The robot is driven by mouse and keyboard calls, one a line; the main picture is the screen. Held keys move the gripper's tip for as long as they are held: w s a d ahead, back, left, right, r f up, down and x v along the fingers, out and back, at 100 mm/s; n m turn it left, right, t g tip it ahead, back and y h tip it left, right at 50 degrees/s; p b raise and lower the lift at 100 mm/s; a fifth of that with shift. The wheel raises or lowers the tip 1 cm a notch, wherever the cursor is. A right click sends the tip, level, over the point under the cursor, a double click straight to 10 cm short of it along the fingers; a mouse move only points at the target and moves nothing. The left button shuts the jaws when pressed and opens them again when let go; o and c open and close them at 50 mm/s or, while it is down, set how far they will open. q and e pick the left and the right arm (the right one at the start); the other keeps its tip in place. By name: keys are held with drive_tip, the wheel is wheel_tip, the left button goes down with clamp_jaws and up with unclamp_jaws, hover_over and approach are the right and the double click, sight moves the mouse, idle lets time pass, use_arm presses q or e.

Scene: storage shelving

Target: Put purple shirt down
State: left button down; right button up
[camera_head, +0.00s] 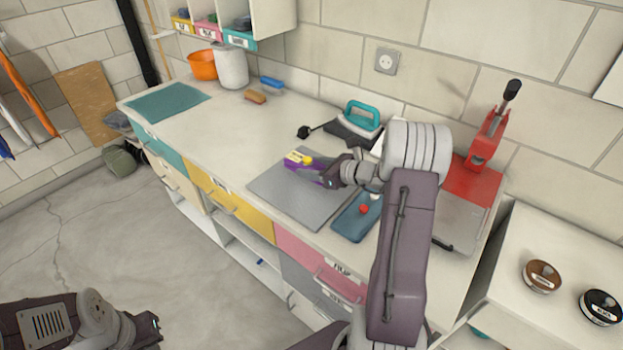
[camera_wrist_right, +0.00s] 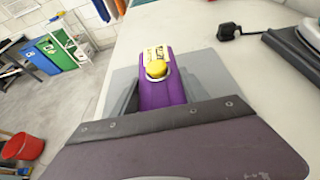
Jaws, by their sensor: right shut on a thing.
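The purple shirt (camera_head: 296,158) shows as a small purple shape with a yellow label and a round yellow spot. The fingers are partly hidden by the wrist. My left gripper (camera_head: 152,326) is low at the left, over the floor, apart from the counter; its jaws are unclear.
A blue tray (camera_head: 350,222) with a red ball lies right of the mat. An iron (camera_head: 358,124) stands behind it. A red press (camera_head: 485,150) is at the right. A teal mat (camera_head: 168,101) lies far left; the counter between is mostly clear.

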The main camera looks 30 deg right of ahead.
sight(312, 184)
wheel_tip(312, 184, down, 4)
drive_tip(key=shift+r, duration=0.2)
drive_tip(key=shift+w+f, duration=0.1)
drive_tip(key=shift+f, duration=0.15)
drive_tip(key=shift+b, duration=0.3)
drive_tip(key=shift+f, duration=0.2)
drive_tip(key=o, duration=1.4)
drive_tip(key=shift+r, duration=0.1)
